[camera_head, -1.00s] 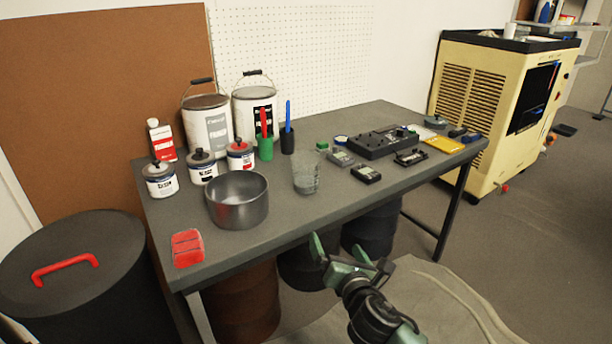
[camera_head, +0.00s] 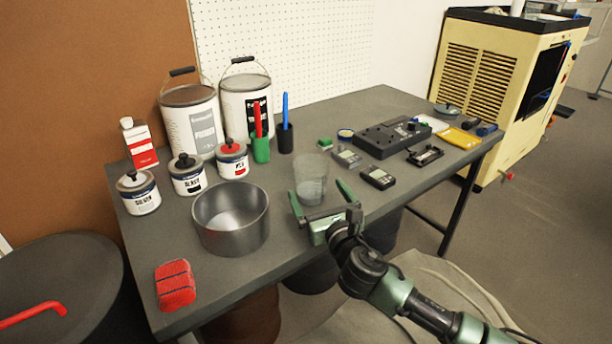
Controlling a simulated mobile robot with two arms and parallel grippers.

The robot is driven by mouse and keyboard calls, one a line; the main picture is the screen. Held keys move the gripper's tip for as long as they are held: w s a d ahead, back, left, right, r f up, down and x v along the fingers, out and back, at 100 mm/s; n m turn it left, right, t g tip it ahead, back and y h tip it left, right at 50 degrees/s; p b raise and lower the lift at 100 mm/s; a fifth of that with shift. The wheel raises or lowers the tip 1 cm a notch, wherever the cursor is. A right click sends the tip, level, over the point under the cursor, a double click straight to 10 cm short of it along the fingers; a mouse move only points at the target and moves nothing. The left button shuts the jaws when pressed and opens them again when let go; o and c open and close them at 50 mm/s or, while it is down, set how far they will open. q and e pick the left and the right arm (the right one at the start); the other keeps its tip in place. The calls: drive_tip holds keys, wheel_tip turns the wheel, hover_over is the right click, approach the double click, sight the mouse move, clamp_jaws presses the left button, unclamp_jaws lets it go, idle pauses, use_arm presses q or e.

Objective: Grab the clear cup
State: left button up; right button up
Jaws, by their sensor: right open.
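The clear cup (camera_head: 311,178) stands upright on the grey table (camera_head: 190,238), near its front edge and right of the metal pot. My right gripper (camera_head: 318,198) is open, with its green fingers pointing toward the cup from the front. The fingers look close to the cup's lower part, one on each side in the picture. I cannot tell whether they touch it or how far they reach around it. My left gripper is not in view.
A metal pot (camera_head: 231,218) stands just left of the cup. A red sponge-like block (camera_head: 175,284) lies at the front left corner. Small black devices (camera_head: 378,177) lie to the right. Paint cans and cups with coloured handles stand behind.

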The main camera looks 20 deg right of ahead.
sight(307, 171)
drive_tip(key=shift+w+r, duration=0.2)
drive_tip(key=shift+w, duration=0.65)
drive_tip(key=w, duration=0.2)
drive_tip(key=w+b, duration=0.1)
drive_tip(key=w, duration=0.2)
drive_tip(key=shift+a+r, duration=0.2)
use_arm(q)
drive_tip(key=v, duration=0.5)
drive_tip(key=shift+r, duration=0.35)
use_arm(e)
drive_tip(key=c, duration=1.6)
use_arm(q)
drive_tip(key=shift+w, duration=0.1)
use_arm(e)
drive_tip(key=shift+r, duration=0.15)
